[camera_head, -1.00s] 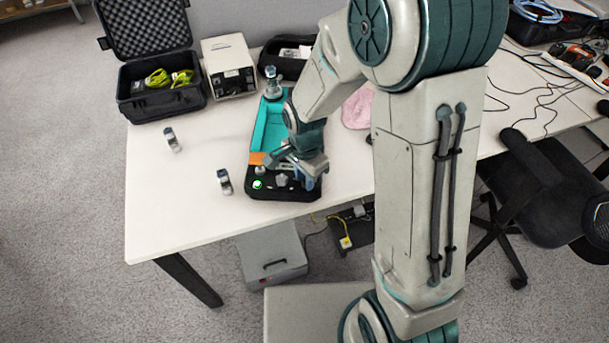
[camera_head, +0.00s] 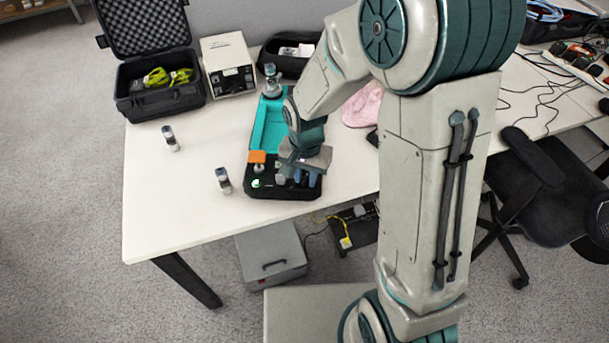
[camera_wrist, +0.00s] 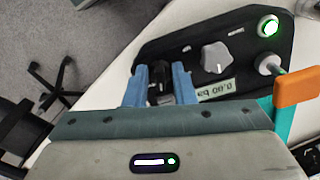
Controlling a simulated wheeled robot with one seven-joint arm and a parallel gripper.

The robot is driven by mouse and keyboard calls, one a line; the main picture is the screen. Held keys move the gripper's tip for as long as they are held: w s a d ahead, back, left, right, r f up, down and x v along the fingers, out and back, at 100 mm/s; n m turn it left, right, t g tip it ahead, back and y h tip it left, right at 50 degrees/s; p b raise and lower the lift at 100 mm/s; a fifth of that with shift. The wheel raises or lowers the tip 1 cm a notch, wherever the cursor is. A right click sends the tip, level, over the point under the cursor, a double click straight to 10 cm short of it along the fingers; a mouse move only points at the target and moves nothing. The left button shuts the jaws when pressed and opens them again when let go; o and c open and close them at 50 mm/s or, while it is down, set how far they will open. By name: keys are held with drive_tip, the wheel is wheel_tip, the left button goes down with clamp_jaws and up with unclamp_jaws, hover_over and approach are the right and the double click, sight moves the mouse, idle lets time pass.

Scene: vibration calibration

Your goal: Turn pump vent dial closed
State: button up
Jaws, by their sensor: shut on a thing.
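The pump unit is a black panel with a teal tray (camera_head: 268,125) behind it on the white table. In the wrist view its black panel (camera_wrist: 190,45) carries a dark dial (camera_wrist: 158,88), a grey knob (camera_wrist: 215,57), a display (camera_wrist: 214,91) and a green-lit button (camera_wrist: 268,27). My gripper (camera_wrist: 160,90) has its two blue fingers shut on the dark dial, one on each side. The dial's marking is hidden, so its setting cannot be told. In the head view my gripper (camera_head: 297,179) points down at the panel's right part and covers the dial.
An orange block (camera_head: 257,157) stands at the panel's left, close to my gripper. Two small cylinders (camera_head: 170,138) (camera_head: 223,180) stand on the table at left. An open case (camera_head: 160,88), a white instrument (camera_head: 228,65) and a pink cloth (camera_head: 358,108) lie behind.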

sight(308, 178)
drive_tip(key=n, duration=0.6)
drive_tip(key=shift+d+r, duration=0.1)
drive_tip(key=shift+d, duration=0.05)
drive_tip(key=n, duration=0.6)
drive_tip(key=shift+w+d+p, duration=0.1)
drive_tip(key=shift+p, duration=0.25)
clamp_jaws()
unclamp_jaws()
clamp_jaws()
drive_tip(key=o, duration=0.9)
unclamp_jaws()
drive_tip(key=shift+o, duration=0.2)
wheel_tip(308, 178, up, 14)
drive_tip(key=p, duration=0.1)
